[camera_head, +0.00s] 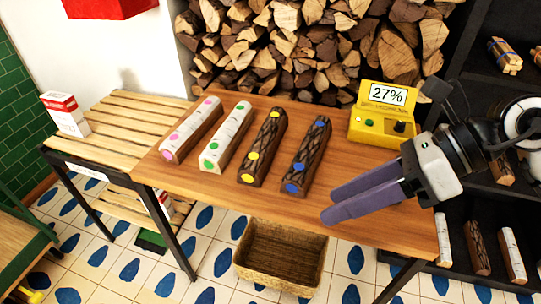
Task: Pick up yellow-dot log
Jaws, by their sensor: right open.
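The yellow-dot log (264,146) is dark brown with yellow dots on its top and its near end. It lies lengthwise on the wooden table (215,179), third from the left in a row of logs. My right gripper (328,206) reaches in from the right with purple-grey fingers pointing left. It is open and empty, near the table's front edge, right of the blue-dot log and apart from the yellow-dot log. My left gripper is not in view.
A blue-dot log (306,157) lies between the yellow-dot log and my right gripper. White-barked green-dot (228,137) and pink-dot (191,129) logs lie left. A yellow moisture meter (377,126) reading 27% stands behind. A wicker basket (250,275) sits on the floor below.

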